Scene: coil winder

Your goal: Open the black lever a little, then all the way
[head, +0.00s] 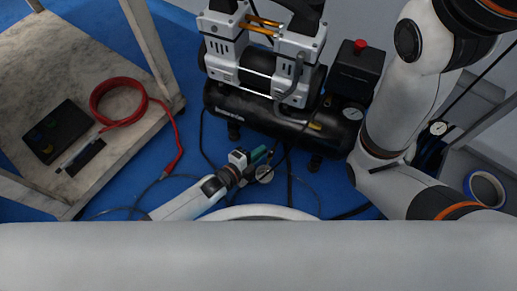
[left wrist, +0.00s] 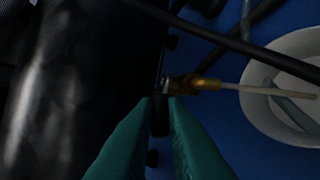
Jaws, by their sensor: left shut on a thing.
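The black lever (left wrist: 160,118) is a small dark bar just below a brass fitting (left wrist: 190,83) in the left wrist view. My left gripper (left wrist: 160,101) has green fingers shut on the lever, one on each side. The lever is too small to make out there. The wrist view is dark, so I cannot tell how far the lever is turned. My right gripper is out of the head view.
A bench (head: 35,75) at the left holds a red hose (head: 120,122) and a dark tray (head: 57,130). Hoses lie on the blue floor around my left gripper. A white round container (left wrist: 258,100) is right of the fitting. Blue tape (head: 485,188) lies at the right.

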